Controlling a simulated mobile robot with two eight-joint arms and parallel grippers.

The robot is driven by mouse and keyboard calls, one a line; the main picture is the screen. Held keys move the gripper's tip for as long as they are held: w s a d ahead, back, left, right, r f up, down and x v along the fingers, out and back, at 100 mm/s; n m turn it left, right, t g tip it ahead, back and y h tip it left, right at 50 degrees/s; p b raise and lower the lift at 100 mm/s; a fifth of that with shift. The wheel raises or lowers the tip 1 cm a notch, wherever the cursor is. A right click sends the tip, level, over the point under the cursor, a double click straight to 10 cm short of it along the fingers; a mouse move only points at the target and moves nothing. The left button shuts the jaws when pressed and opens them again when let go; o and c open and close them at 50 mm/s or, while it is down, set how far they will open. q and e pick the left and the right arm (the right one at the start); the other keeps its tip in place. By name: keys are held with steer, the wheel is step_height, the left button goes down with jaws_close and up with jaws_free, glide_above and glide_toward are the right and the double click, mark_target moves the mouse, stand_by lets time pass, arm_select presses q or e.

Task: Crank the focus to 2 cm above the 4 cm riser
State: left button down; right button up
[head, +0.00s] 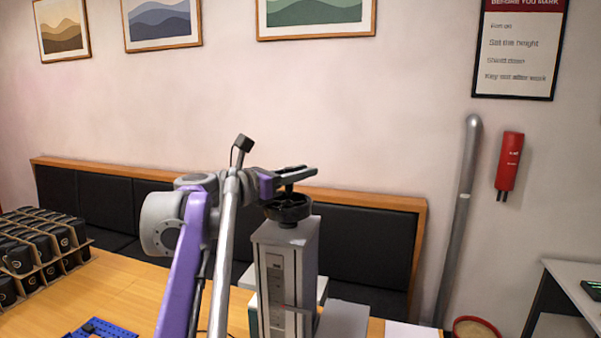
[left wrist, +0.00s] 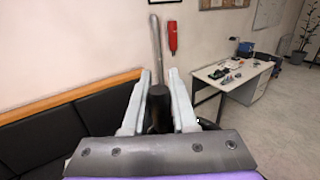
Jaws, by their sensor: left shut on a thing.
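The laser marker's grey column (head: 270,285) stands on the table, with a scale strip on its front face. A black crank wheel (head: 288,209) sits on its top. My left gripper (head: 300,174) is above the wheel, its fingers shut on the dark crank knob. In the left wrist view the black knob (left wrist: 158,100) stands between the two pale fingers of the gripper (left wrist: 157,98). The scale reading is too small to tell. I cannot make out the riser or the marker's head. My right gripper is out of view.
A cardboard crate (head: 45,282) of dark cups stands at the left of the wooden table (head: 125,295). A blue tray (head: 100,330) lies at the front edge of view. A black bench (head: 355,255) runs behind. A white desk (left wrist: 233,75) stands beyond.

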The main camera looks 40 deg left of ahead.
arm_select(q)
steer(key=shift+d+m+h, duration=0.1)
steer(key=shift+m+h, duration=0.2)
steer(key=shift+h, duration=0.2)
steer(key=m+g+h, duration=0.1)
steer(key=h, duration=0.1)
steer(key=d+m+h, duration=0.1)
steer(key=shift+d+m+g+h, duration=0.1)
steer(key=shift+m+g+h, duration=0.2)
steer(key=shift+g+h, duration=0.1)
steer(key=m+g+h, duration=0.1)
steer(key=d+m+g+h, duration=0.1)
steer(key=h, duration=0.1)
steer(key=shift+s+d+m+g, duration=0.1)
steer(key=shift+d+m+g, duration=0.05)
steer(key=shift+m+g, duration=0.2)
steer(key=g+h, duration=0.1)
steer(key=m+h, duration=0.1)
steer(key=d+m+g+h, duration=0.1)
steer(key=shift+s+m+g, duration=0.25)
steer(key=shift+g, duration=0.1)
steer(key=shift+s+d+m+g+h, duration=0.3)
steer(key=shift+m+g+h, duration=0.15)
steer(key=shift+m+g, duration=0.35)
steer(key=shift+s+d+m+g+h, duration=0.15)
steer(key=shift+d+m+g+h, duration=0.25)
steer(key=shift+g, duration=0.6)
steer(key=shift+s, duration=0.1)
